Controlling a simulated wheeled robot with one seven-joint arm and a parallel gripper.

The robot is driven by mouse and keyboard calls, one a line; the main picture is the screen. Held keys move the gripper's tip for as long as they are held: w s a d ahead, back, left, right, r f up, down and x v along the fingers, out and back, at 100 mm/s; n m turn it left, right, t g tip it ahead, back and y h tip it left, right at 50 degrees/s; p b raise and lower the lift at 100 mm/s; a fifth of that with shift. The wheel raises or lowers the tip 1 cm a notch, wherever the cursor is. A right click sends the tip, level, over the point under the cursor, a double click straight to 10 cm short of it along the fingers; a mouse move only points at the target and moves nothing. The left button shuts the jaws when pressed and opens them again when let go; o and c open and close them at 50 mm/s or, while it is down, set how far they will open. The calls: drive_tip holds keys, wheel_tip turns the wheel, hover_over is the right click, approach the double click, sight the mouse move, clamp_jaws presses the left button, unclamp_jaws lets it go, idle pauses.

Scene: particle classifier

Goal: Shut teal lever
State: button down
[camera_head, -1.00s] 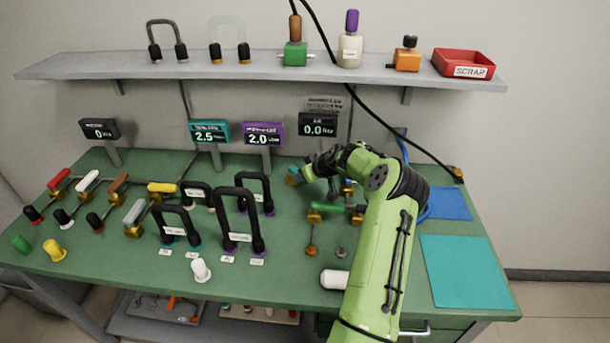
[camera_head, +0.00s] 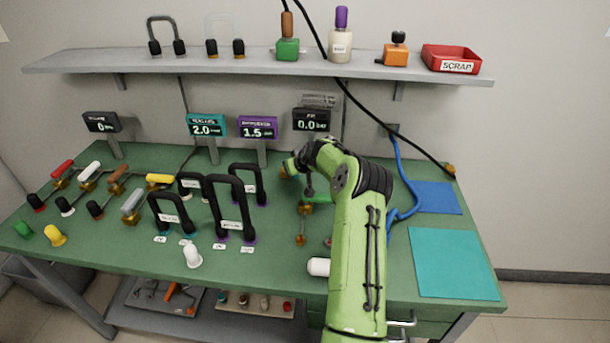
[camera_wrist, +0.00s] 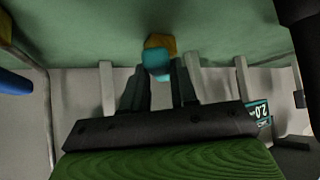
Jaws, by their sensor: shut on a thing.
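The teal lever (camera_wrist: 156,62) shows end-on in the wrist view, with a brass-coloured valve body (camera_wrist: 160,42) just behind it. My gripper (camera_wrist: 160,72) has its two dark fingers on either side of the teal handle and is shut on it. In the head view my gripper (camera_head: 293,167) is at the back middle of the green bench, and my own arm hides much of it. A brass part (camera_head: 283,173) shows beside it. The lever's exact angle is hard to tell. The teal display (camera_head: 207,129) reads 2.0.
A purple display (camera_head: 258,130) reads 1.5 and a black one (camera_head: 311,119) reads 0.0. Black hoop-shaped pieces (camera_head: 231,207) stand left of my arm. A green-handled valve (camera_head: 318,197) lies close to my arm. A blue hose (camera_head: 405,200) runs at right.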

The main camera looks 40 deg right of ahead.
drive_tip(key=shift+w+a+f+m+g+h+b, duration=0.15)
drive_tip(key=shift+a+m+g+h+b, duration=0.1)
drive_tip(key=shift+a+m+h, duration=0.25)
drive_tip(key=shift+w+a+f+m+g+h+b, duration=0.1)
drive_tip(key=shift+a+m+g+h+b, duration=0.15)
drive_tip(key=shift+m, duration=0.35)
drive_tip(key=shift+w+a+m+g+h, duration=0.25)
drive_tip(key=shift+m+h, duration=0.2)
drive_tip(key=shift+m, duration=0.25)
drive_tip(key=shift+w+a+m+g+h, duration=0.1)
drive_tip(key=shift+a+m+g+h, duration=0.25)
drive_tip(key=shift+m, duration=0.35)
drive_tip(key=shift+f, duration=0.1)
drive_tip(key=c, duration=1.1)
unclamp_jaws()
drive_tip(key=shift+o, duration=1.1)
drive_tip(key=shift+w, duration=0.1)
drive_tip(key=shift+r, duration=0.2)
